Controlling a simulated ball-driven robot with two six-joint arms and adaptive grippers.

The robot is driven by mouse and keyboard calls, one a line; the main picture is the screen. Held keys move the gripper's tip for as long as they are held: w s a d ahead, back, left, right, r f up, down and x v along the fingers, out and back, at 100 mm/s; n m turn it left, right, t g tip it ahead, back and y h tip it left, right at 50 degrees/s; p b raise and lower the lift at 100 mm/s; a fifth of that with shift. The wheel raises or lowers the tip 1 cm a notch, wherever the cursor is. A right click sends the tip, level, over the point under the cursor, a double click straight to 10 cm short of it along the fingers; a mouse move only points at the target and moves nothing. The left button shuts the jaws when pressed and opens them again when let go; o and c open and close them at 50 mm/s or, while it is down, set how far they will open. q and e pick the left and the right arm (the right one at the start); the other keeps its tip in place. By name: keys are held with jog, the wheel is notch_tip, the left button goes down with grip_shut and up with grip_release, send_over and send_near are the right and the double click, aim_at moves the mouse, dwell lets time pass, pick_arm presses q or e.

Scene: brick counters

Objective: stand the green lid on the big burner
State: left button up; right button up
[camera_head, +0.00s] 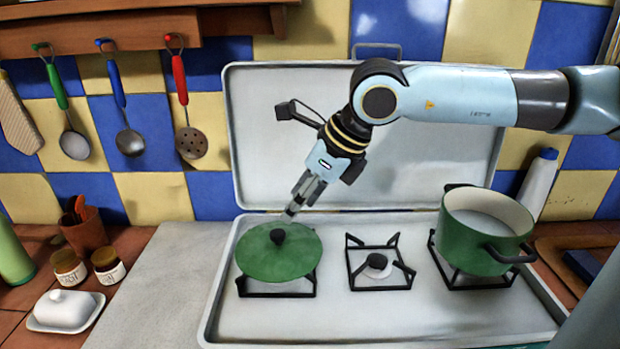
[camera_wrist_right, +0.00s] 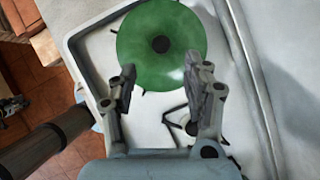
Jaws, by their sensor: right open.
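The green lid (camera_head: 277,256) with a dark knob lies on the left burner (camera_head: 262,290) of the stove, knob up. The lid also shows in the right wrist view (camera_wrist_right: 162,78), ahead of my right gripper's fingertips. My right gripper (camera_head: 292,212) is open and empty just behind and above the lid, its fingers pointing down toward it; in the right wrist view its fingers (camera_wrist_right: 164,78) are spread apart. A smaller bare burner (camera_head: 376,264) is in the middle. A green pot (camera_head: 480,236) stands on the right burner (camera_head: 458,278).
The stove's raised cover (camera_head: 300,120) stands upright behind the burners. Jars (camera_head: 68,268), a white butter dish (camera_head: 64,310) and a brown utensil pot (camera_head: 84,234) are at the left. Utensils (camera_head: 122,110) hang above. The grey counter (camera_head: 150,285) left of the stove is clear.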

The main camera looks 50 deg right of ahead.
jog(key=p+v, duration=0.3)
jog(key=v, duration=0.1)
jog(key=shift+a+f, duration=0.1)
dwell(0.7)
